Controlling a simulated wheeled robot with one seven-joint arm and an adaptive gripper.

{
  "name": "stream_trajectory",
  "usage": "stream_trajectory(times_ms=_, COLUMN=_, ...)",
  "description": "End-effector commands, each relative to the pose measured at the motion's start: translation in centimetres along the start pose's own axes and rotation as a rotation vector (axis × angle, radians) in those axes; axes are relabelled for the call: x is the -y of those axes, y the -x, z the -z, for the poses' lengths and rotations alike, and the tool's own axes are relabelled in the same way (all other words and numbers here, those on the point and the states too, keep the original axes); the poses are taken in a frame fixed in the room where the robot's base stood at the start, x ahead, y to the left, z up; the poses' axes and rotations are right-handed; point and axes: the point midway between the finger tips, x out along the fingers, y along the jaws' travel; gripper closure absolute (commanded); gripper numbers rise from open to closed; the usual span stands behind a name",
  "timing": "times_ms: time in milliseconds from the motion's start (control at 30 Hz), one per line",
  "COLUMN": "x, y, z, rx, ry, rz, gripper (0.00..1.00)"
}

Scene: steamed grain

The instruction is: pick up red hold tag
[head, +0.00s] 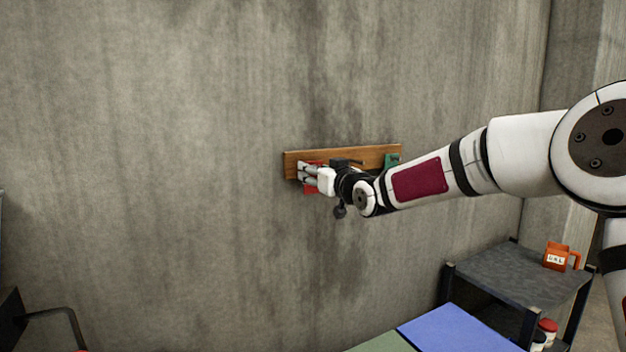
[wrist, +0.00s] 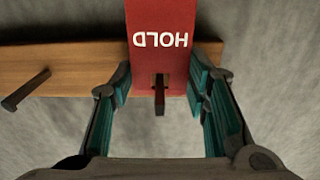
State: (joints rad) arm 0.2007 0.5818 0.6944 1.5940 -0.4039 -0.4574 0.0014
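The red hold tag (wrist: 158,30) hangs on a peg of a wooden board fixed to the wall; in the wrist view it is upside down, with HOLD in white letters and the peg through its slot. In the head view a red part of the tag (head: 311,188) shows behind my gripper (head: 307,173). In the wrist view my gripper (wrist: 160,95) has its teal-padded fingers spread on both sides of the tag. Its fingers look apart, with a narrow gap to the tag on each side; I cannot tell whether one touches it.
The wooden board (head: 345,158) also bears a green tag (head: 392,160) at its right. A bare peg (wrist: 27,90) sticks out left of the tag in the wrist view. The wall at left is clear.

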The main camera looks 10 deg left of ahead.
Motion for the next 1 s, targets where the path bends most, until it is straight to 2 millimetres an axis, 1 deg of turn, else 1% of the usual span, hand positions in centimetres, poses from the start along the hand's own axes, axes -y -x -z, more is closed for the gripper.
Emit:
stream_trajectory(times_ms=333, x=0.0, y=0.0, z=0.1, rx=-0.001, ry=0.0, rz=0.0, gripper=0.72)
stream_trajectory(times_ms=500, x=-0.1, y=-0.1, z=0.6, rx=-0.002, ry=0.003, rz=0.0, gripper=0.72)
stream_trajectory(times_ms=667, x=-0.1, y=2.0, z=0.7, rx=0.0, ry=0.002, rz=-0.001, gripper=0.72)
stream_trajectory(times_ms=767, x=-0.1, y=3.6, z=0.7, rx=0.001, ry=0.003, rz=-0.002, gripper=0.72)
stream_trajectory(times_ms=867, x=-0.2, y=5.7, z=0.7, rx=0.001, ry=0.004, rz=-0.003, gripper=0.72)
stream_trajectory(times_ms=1000, x=-0.1, y=9.1, z=0.7, rx=0.001, ry=0.005, rz=-0.004, gripper=0.72)
